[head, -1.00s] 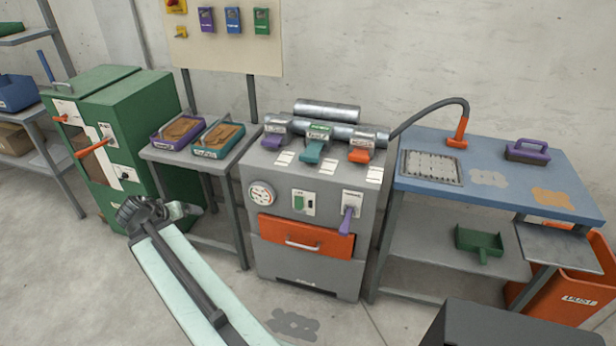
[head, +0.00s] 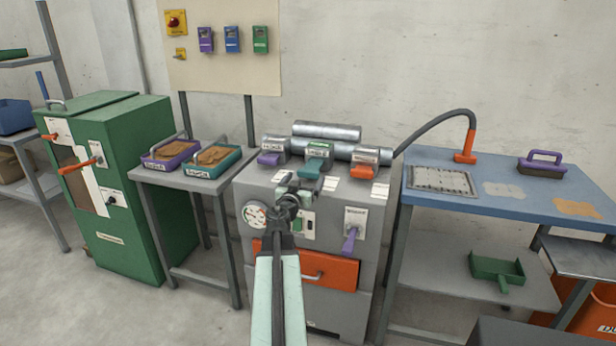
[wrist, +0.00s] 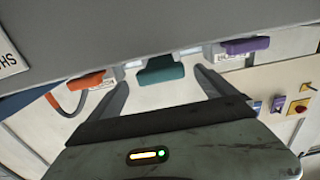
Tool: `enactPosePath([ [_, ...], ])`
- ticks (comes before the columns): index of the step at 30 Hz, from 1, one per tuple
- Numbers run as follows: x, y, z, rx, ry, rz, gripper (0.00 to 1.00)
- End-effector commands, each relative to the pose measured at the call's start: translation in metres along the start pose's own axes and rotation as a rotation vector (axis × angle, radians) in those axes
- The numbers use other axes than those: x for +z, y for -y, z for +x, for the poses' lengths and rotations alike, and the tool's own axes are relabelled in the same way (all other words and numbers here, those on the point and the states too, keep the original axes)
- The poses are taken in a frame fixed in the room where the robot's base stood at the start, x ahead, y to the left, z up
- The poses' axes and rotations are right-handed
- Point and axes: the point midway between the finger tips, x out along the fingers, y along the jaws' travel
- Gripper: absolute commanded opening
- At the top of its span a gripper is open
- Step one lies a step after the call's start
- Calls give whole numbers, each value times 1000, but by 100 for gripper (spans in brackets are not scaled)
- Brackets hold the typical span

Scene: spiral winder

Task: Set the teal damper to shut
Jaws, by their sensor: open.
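The teal damper (head: 312,168) is the middle one of three coloured handles on the pipe at the top of the grey machine. Its teal handle sticks out toward the front. In the wrist view the teal handle (wrist: 160,71) shows beyond the fingers, in line with the space between them. My gripper (head: 292,187) is in front of the machine's top, a little below and left of the teal handle in the head view. In the wrist view my gripper (wrist: 163,80) is open with nothing between its fingers. I see no contact with the handle.
A purple handle (head: 270,159) is to the left of the teal one and an orange handle (head: 362,171) to its right. A purple lever (head: 350,240) and an orange drawer (head: 335,272) are on the machine's front. A blue-topped table (head: 500,170) stands at the right.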

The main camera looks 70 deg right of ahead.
Motion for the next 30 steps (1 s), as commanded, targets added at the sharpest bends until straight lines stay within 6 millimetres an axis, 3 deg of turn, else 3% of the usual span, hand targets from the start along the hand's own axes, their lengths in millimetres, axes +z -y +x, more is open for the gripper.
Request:
enactPosePath([
  [1, 0, 1, 14, 2, 0, 0, 95],
  [6, 0, 2, 42, 0, 0, 0, 95],
  [15, 0, 1, 45, -1, 0, 0, 92],
  [25, 0, 1, 45, -1, 1, 0, 0],
  [30, 0, 2, 53, 0, 1, 0, 0],
])
